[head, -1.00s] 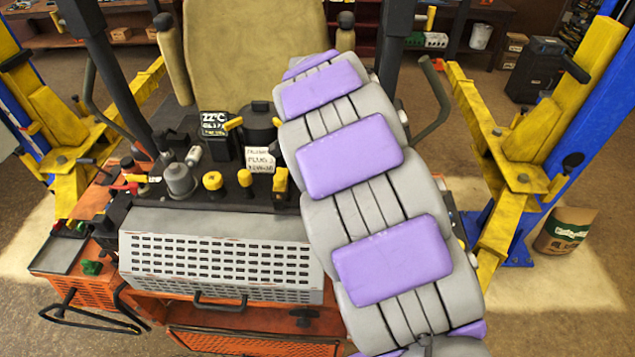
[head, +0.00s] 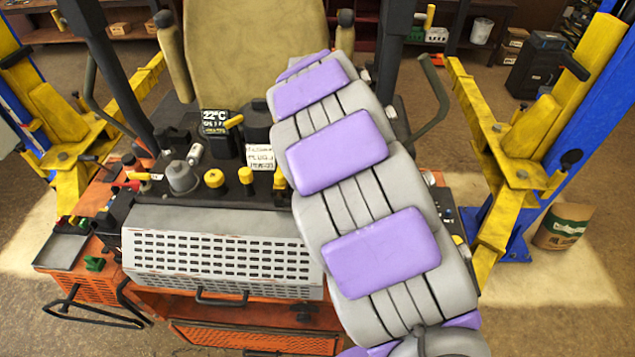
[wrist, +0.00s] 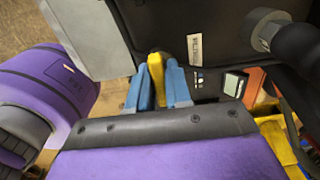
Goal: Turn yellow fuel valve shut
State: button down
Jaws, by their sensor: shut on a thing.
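In the wrist view my gripper (wrist: 158,76), with two blue fingers, is closed around a narrow yellow piece (wrist: 155,62), which looks like the fuel valve's handle. Its tip shows between and just past the fingertips, against a dark surface. The rest of it is hidden by the fingers, so I cannot tell its turn angle. In the head view my grey and purple arm reaches over the mower's console and hides my gripper and the held piece.
The console carries a yellow lever (head: 234,121), yellow knobs (head: 214,178) (head: 246,175), a white label (head: 260,157) and a temperature display (head: 215,122). The mower seat (head: 255,55) stands behind. Yellow and blue lift posts (head: 575,95) flank the mower. A perforated grey cover (head: 222,262) is in front.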

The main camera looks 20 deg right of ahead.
jog(key=c, duration=1.1)
grip_release()
jog(key=shift+w+a, duration=0.1)
jog(key=shift+w, duration=0.1)
jog(key=shift+c, duration=0.2)
jog(key=shift+s, duration=0.1)
notch_tip(320, 180, up, 17)
jog(key=b, duration=0.1)
jog(key=shift+r+b, duration=0.15)
jog(key=shift+b, duration=0.2)
jog(key=s+f+n+g+b, duration=0.1)
jog(key=s+f+n+b, duration=2)
jog(key=s+f, duration=1.3)
jog(key=shift+f+n+g, duration=0.4)
jog(key=shift+f, duration=0.2)
